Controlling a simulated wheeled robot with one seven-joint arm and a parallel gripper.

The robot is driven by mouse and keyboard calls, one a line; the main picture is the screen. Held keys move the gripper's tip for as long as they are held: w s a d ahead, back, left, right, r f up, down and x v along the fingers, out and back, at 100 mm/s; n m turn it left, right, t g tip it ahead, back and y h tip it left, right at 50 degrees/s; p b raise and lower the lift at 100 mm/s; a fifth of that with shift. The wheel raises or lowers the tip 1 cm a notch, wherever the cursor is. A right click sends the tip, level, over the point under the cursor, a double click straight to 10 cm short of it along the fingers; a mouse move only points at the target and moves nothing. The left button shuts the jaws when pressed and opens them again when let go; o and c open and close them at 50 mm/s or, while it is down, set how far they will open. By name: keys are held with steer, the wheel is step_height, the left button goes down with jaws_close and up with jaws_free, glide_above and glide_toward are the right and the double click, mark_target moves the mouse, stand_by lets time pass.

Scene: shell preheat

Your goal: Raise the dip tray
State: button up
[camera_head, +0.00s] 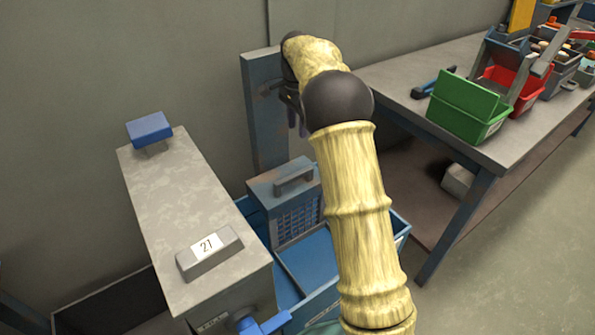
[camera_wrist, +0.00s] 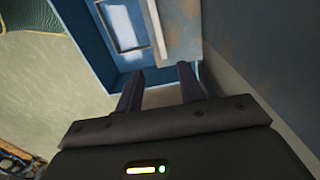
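I cannot tell for sure which part is the dip tray. A grey box with a bar handle and slatted side (camera_head: 285,200) sits in a blue, open-topped trough (camera_head: 312,262) at the foot of a blue upright post (camera_head: 262,115). My gripper (camera_head: 296,115) is high by the post, above the box, and partly hidden by my own arm. In the wrist view my gripper (camera_wrist: 160,72) has its two dark fingers apart, with nothing seen held between them. Beyond the fingertips is a blue frame with a pale strip (camera_wrist: 158,30).
A grey-topped cabinet (camera_head: 180,205) with a "21" block (camera_head: 208,250) and a blue knob (camera_head: 150,130) stands left of the trough. A workbench (camera_head: 440,60) with a green bin (camera_head: 467,107) and a red bin (camera_head: 512,88) stands at right. Floor is clear at lower right.

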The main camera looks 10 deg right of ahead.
mark_target(298, 173)
step_height(298, 173, down, 17)
steer(key=b, duration=0.5)
steer(key=shift+f, duration=0.15)
jaws_close()
